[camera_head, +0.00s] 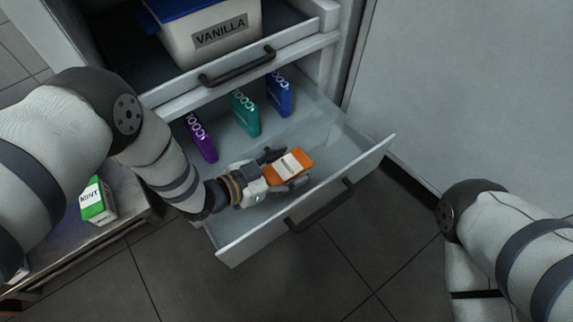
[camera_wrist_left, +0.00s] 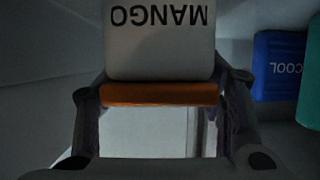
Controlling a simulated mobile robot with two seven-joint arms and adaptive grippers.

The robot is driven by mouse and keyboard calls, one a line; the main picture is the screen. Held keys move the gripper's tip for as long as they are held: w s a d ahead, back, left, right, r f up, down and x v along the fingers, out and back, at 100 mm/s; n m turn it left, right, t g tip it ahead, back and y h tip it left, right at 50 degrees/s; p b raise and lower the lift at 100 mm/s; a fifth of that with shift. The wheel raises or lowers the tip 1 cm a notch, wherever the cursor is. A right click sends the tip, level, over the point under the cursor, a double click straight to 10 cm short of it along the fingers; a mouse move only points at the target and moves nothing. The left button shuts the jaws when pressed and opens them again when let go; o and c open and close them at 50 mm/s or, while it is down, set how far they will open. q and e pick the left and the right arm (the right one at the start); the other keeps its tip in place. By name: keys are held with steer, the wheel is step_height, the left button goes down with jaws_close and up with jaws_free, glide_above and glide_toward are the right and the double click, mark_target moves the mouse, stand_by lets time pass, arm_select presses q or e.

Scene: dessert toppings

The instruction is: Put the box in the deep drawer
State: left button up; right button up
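The orange box (camera_head: 292,162) with a white label is inside the open deep drawer (camera_head: 352,163), near its front. In the left wrist view the box (camera_wrist_left: 160,94) shows the word MANGO upside down. My left gripper (camera_head: 279,168) reaches into the drawer from the left, and its fingers are on both sides of the box. It appears shut on the box. Whether the box touches the drawer floor is hard to tell. My right arm shows at the lower right, but its gripper is out of view.
Purple (camera_head: 201,137), teal (camera_head: 245,114) and blue (camera_head: 279,94) COOL boxes stand along the drawer's back. An open upper drawer holds a VANILLA tub (camera_head: 215,38). A green MINT box (camera_head: 97,201) sits on a low surface at left. A dark handle (camera_head: 321,207) is on the deep drawer's front.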

arm_select(q)
steer(key=shift+r, duration=0.3)
steer(key=p+v, duration=0.4)
steer(key=v, duration=0.8)
steer(key=shift+f+p, duration=0.25)
steer(key=shift+p, duration=0.05)
arm_select(e)
steer(key=w+r, duration=0.1)
steer(key=w+r+t, duration=0.1)
steer(key=r, duration=0.1)
steer(key=shift+a+r, duration=0.1)
